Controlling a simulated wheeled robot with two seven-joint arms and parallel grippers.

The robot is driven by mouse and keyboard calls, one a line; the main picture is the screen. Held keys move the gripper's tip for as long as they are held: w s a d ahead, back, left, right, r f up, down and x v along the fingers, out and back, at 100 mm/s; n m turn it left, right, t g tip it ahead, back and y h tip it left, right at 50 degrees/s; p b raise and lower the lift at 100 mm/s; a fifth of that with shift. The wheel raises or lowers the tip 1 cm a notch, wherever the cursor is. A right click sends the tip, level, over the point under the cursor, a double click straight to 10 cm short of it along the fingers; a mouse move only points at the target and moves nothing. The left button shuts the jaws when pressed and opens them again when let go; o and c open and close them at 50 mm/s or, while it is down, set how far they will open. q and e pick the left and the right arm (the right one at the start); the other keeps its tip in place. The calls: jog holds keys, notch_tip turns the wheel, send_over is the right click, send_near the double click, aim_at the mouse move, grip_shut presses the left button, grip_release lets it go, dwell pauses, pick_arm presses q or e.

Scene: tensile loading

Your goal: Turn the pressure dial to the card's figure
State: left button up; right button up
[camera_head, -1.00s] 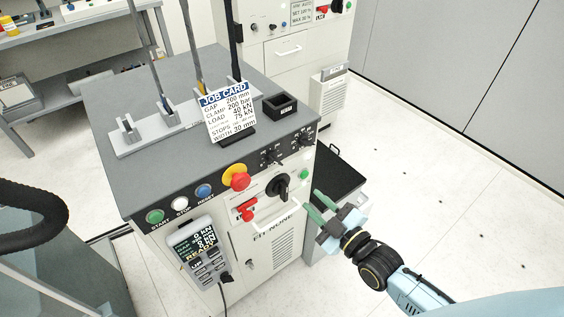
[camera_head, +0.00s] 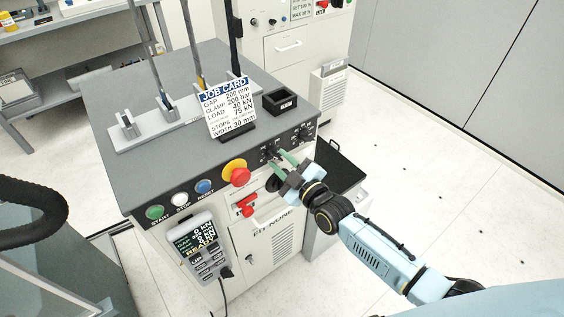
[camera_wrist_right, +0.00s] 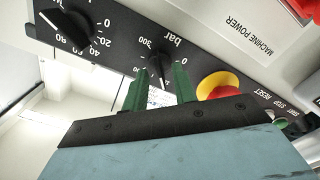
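The job card (camera_head: 228,108) stands on the console's top and reads CLAMP 200 bar. The pressure dial, a black knob on a scale marked bar, shows in the right wrist view (camera_wrist_right: 158,66), with 0 and 300 readable; its exact setting is too unclear to tell. In the head view the dial (camera_head: 267,150) sits on the console's front edge, partly behind my fingers. My right gripper (camera_head: 278,157) is open at this dial. In the right wrist view its green fingertips (camera_wrist_right: 161,75) lie either side of the knob; contact cannot be told. My left gripper is not in view.
A second dial (camera_wrist_right: 68,34), marked 0 to 80, sits beside the pressure dial. A red and yellow emergency button (camera_head: 236,172) and a red switch (camera_head: 247,204) are close by. A pendant (camera_head: 201,247) hangs on the console's front. Open floor lies to the right.

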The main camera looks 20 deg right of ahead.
jog(key=shift+w, duration=0.1)
grip_shut()
jog(key=shift+m, duration=0.4)
jog(key=m, duration=1.4)
jog(key=shift+m+b, duration=0.35)
jog(key=shift+m, duration=0.05)
dwell(0.4)
